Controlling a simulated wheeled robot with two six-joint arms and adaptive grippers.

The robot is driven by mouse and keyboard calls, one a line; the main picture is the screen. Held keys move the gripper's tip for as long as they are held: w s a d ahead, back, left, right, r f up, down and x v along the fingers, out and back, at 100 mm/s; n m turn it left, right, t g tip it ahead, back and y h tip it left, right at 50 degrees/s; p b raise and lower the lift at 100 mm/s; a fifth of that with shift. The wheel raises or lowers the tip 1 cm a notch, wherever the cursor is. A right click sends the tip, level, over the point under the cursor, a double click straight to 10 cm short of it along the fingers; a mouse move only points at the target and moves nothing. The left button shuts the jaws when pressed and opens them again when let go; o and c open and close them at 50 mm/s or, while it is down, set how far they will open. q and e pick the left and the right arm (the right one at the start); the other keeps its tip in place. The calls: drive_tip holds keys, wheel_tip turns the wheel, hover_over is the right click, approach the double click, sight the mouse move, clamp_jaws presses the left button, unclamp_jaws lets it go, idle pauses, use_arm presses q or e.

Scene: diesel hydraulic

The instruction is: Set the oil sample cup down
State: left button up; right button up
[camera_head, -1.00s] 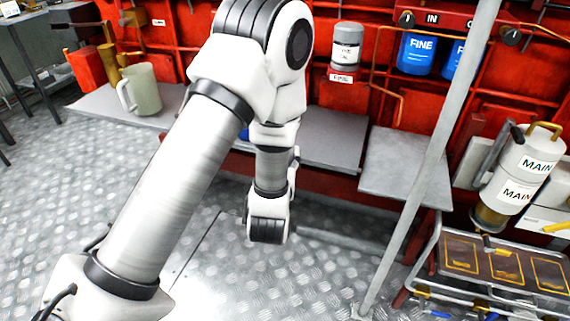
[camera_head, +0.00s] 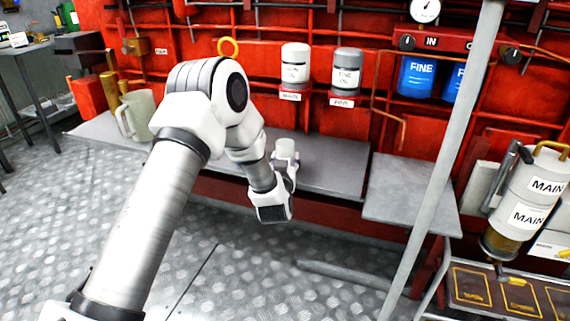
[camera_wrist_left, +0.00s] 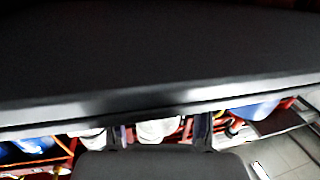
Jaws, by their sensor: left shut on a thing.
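The oil sample cup (camera_head: 286,148) is a small pale cup, upright in the head view at the front of the grey shelf. My left gripper (camera_head: 284,165) is shut on it; the wrist covers part of the fingers. In the left wrist view a white rounded piece, probably the cup (camera_wrist_left: 157,130), shows between the two dark fingers (camera_wrist_left: 160,138). A broad dark surface fills most of that view. I cannot tell whether the cup touches the shelf. My right gripper is not in view.
The grey shelf (camera_head: 335,165) has bare room right of the cup. A separate grey plate (camera_head: 405,190) is further right, behind a slanted pole (camera_head: 430,180). A pale jug (camera_head: 138,115) stands left. White and grey canisters (camera_head: 295,63) hang on the red wall.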

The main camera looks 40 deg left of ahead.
use_arm(q)
drive_tip(key=shift+r, duration=0.1)
drive_tip(key=o, duration=1.3)
